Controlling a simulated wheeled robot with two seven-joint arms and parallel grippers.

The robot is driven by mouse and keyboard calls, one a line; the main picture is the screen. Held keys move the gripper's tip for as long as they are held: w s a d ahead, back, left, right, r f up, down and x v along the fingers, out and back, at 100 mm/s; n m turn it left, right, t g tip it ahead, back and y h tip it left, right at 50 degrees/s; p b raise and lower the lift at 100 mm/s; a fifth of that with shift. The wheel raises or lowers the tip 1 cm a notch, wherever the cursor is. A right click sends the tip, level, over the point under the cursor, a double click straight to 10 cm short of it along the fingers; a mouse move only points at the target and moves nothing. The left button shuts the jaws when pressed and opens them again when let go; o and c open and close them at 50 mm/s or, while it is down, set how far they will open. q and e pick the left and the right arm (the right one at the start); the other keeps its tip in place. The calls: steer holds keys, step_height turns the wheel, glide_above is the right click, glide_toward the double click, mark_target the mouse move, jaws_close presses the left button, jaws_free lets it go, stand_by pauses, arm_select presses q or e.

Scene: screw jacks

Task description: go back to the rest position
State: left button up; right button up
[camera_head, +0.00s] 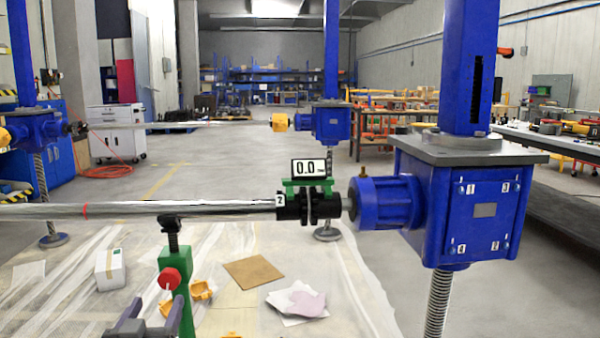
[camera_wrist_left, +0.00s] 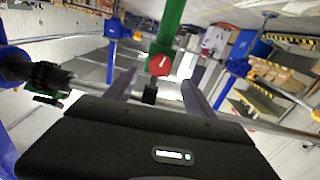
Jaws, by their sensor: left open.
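My left gripper (camera_head: 158,305) is at the bottom of the head view, low beside a green support post (camera_head: 187,312) with a red knob (camera_head: 171,279). Its purple-grey fingers are apart. In the left wrist view the open fingers (camera_wrist_left: 158,80) show with the green post (camera_wrist_left: 172,22) and red knob (camera_wrist_left: 159,65) beyond them; nothing is held between them. Whether the fingers touch the post cannot be told. The post's black screw top (camera_head: 170,228) stands under a long steel shaft (camera_head: 130,209). My right gripper is in no view.
A blue screw jack (camera_head: 475,205) stands close at right, with a black coupling (camera_head: 308,206) and a gauge reading 0.0 (camera_head: 312,168) at the shaft's end. Other blue jacks stand behind. A white box (camera_head: 110,268), cardboard (camera_head: 253,272) and papers lie on plastic sheeting.

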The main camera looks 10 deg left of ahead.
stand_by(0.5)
arm_select(q)
steer(key=w+d+f+g+h, duration=0.15)
steer(key=d+f, duration=0.25)
steer(key=f, duration=0.6)
steer(key=d+f+g+h, duration=0.3)
steer(key=d+f, duration=0.1)
steer(key=f, duration=0.7)
steer(key=d+f+g+h, duration=0.2)
steer(key=d+f+g, duration=0.15)
steer(key=f, duration=0.65)
steer(key=s+d+f+m+g+h, duration=0.25)
steer(key=s+d+f+g, duration=0.45)
steer(key=s+d+f, duration=1.35)
step_height(320, 180, up, 36)
steer(key=s+g+h+p, duration=0.1)
steer(key=p, duration=3.6)
steer(key=shift+d, duration=0.25)
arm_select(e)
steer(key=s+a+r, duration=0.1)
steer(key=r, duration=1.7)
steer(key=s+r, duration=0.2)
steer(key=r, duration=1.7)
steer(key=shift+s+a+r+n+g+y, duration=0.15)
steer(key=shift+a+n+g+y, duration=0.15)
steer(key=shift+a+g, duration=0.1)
